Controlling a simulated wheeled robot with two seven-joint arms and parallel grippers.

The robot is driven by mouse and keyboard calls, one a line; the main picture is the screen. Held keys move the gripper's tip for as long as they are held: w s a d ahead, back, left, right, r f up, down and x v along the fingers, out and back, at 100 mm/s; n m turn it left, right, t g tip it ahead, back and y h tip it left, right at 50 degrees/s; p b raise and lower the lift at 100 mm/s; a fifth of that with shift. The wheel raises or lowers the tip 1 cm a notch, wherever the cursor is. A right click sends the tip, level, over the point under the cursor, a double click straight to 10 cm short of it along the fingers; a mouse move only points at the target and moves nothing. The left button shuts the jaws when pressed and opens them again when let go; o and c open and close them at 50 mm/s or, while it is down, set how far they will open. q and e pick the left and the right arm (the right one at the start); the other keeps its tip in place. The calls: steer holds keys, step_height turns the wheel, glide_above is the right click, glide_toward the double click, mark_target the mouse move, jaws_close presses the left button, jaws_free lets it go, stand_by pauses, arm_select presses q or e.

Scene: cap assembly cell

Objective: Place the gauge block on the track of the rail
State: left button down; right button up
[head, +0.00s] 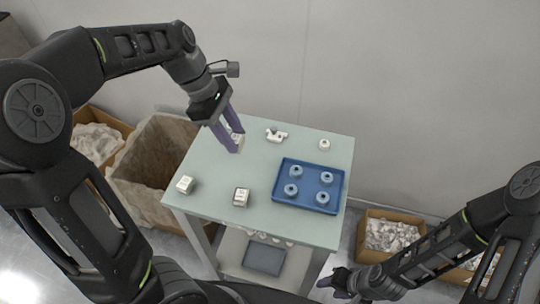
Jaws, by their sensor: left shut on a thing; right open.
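My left gripper (235,142) points down over the back left part of the table. It is shut on a small pale block (238,137), mostly hidden between the dark fingers. This may be the gauge block; its markings cannot be read. I cannot tell whether it touches the tabletop. A small white part with an uneven shape (277,135) lies to the right of the gripper, apart from it. No rail or track can be made out for certain. My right gripper (332,286) is open and low, in front of the table and below its top.
Two pale metallic blocks, a left one (185,185) and a middle one (241,197), sit on the green tabletop (215,175). A blue tray (309,206) holds several blue-grey caps. A small white round part (324,145) lies back right. Cardboard boxes stand around the table.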

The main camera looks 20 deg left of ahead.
arm_select(q)
steer(key=shift+s, duration=0.1)
glide_above(244, 172)
steer(key=a, duration=0.2)
steer(key=shift+d+f, duration=0.1)
steer(key=shift+f, duration=2.95)
steer(key=shift+s+f, duration=0.1)
steer(key=shift+f, duration=1.8)
steer(key=shift+f+b, duration=0.2)
steer(key=shift+b, duration=0.15)
steer(key=c, duration=0.9)
jaws_free()
steer(key=shift+r, duration=0.2)
steer(key=v, duration=1.2)
